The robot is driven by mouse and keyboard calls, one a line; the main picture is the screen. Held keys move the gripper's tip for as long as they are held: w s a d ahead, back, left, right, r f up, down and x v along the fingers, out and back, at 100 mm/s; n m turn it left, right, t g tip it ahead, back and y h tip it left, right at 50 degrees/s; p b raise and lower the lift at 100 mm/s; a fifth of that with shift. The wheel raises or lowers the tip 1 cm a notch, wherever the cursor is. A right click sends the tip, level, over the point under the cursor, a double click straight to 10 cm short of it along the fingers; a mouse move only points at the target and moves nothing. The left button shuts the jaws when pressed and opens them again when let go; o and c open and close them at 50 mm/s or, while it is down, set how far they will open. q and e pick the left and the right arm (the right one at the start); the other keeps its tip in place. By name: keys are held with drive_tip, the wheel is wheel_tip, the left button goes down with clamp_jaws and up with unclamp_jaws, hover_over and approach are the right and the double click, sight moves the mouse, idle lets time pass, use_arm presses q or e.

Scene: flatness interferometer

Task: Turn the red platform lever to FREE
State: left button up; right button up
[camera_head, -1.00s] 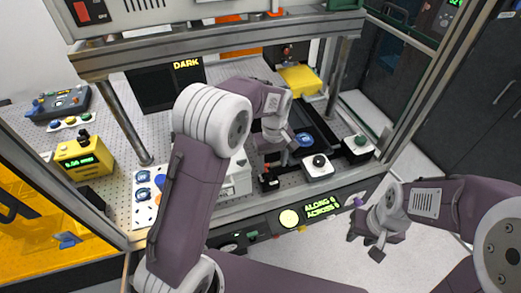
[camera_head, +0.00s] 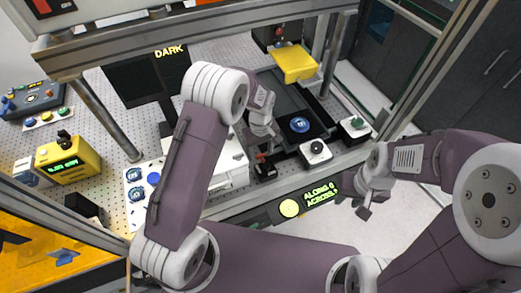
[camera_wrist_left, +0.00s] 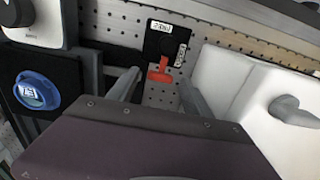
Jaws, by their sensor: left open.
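The red lever (camera_wrist_left: 160,72) shows in the left wrist view in front of a small black block with two white labels, which I cannot read surely. In the head view the lever (camera_head: 261,158) is a small red spot on the black block (camera_head: 266,172) at the bench's front edge. My left gripper (camera_head: 262,143) is above it; in the wrist view its open fingers (camera_wrist_left: 157,92) stand either side of the lever with gaps, apparently not touching it. My right gripper (camera_head: 358,199) is empty in front of the bench at the right, its fingers apart.
A white unit (camera_head: 232,165) stands close left of the lever and a white box with a black knob (camera_head: 316,152) to its right. A blue round piece (camera_head: 300,125) lies in the black tray behind. Frame posts (camera_head: 108,118) and a top beam (camera_head: 200,40) enclose the area.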

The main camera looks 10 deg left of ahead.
use_arm(q)
drive_tip(key=shift+f, duration=0.25)
drive_tip(key=shift+s+d, duration=0.15)
drive_tip(key=shift+s, duration=0.05)
drive_tip(key=shift+c, duration=0.4)
clamp_jaws()
